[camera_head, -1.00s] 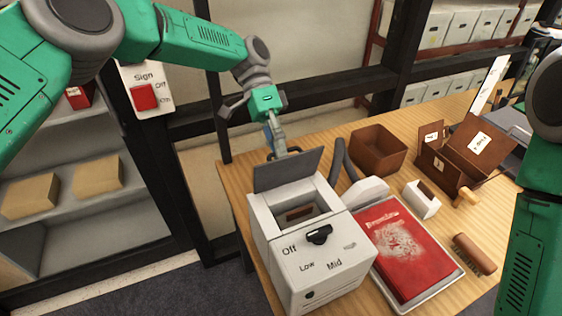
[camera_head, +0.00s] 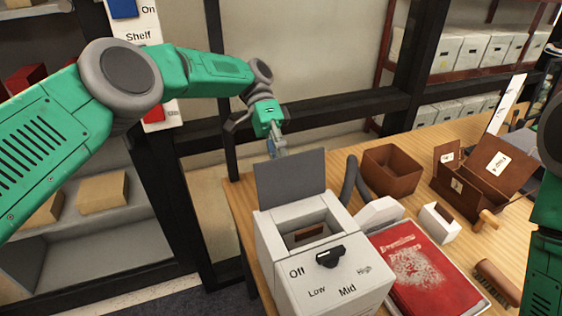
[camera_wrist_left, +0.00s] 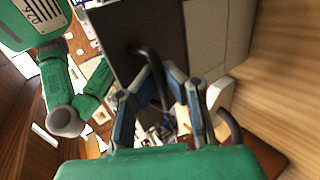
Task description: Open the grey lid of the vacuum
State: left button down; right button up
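The vacuum (camera_head: 330,288) is a white box at the table's near left corner, with a black knob (camera_head: 329,257) among Off, Low, Mid and High labels. Its grey lid (camera_head: 290,177) stands raised at the back edge, and the compartment below is uncovered, with a brown piece inside. My left gripper (camera_head: 277,150) is just behind the lid's top edge, its tips partly hidden by it. My right gripper is out of view.
A grey hose (camera_head: 349,182) curves beside the vacuum. A red book (camera_head: 415,268), a brown bin (camera_head: 391,169), a small white box (camera_head: 439,222), an open brown box (camera_head: 470,180) and a brush (camera_head: 497,281) crowd the table to the right. A dark shelf frame stands at left.

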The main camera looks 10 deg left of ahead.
pick_arm(q)
jog(key=shift+r, duration=0.15)
jog(key=c, duration=1.6)
grip_release()
jog(key=shift+c, duration=0.2)
jog(key=shift+w+d, duration=0.1)
notch_tip(320, 180, up, 10)
jog(key=shift+w, duration=0.1)
